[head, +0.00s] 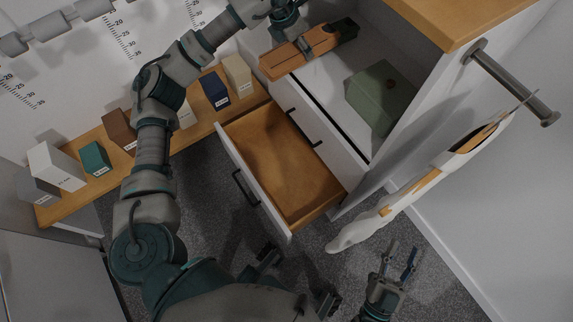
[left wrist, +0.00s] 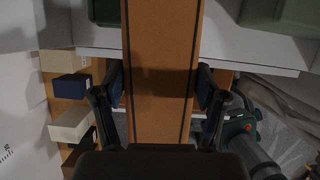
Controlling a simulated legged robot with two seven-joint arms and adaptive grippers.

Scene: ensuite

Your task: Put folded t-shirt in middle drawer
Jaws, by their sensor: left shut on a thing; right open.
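My left gripper (head: 305,44) is shut on a long flat orange-brown thing with dark edge bands (head: 284,63). Whether this is the folded t-shirt I cannot tell for sure. It is held at the open top compartment of the white cabinet. In the left wrist view it lies between the two fingers (left wrist: 160,88), its brown face (left wrist: 160,115) toward the camera. An open, empty wooden drawer (head: 283,172) sticks out below a closed drawer front with a dark handle (head: 305,128). My right gripper (head: 400,265) is open and empty, low at right, apart from the drawer.
A green block-like thing (head: 375,92) sits in the top compartment. A white and orange garment (head: 400,197) hangs by a metal rail (head: 505,78) at right. A wooden shelf (head: 107,172) with several small boxes runs along the left wall. Grey carpet lies below.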

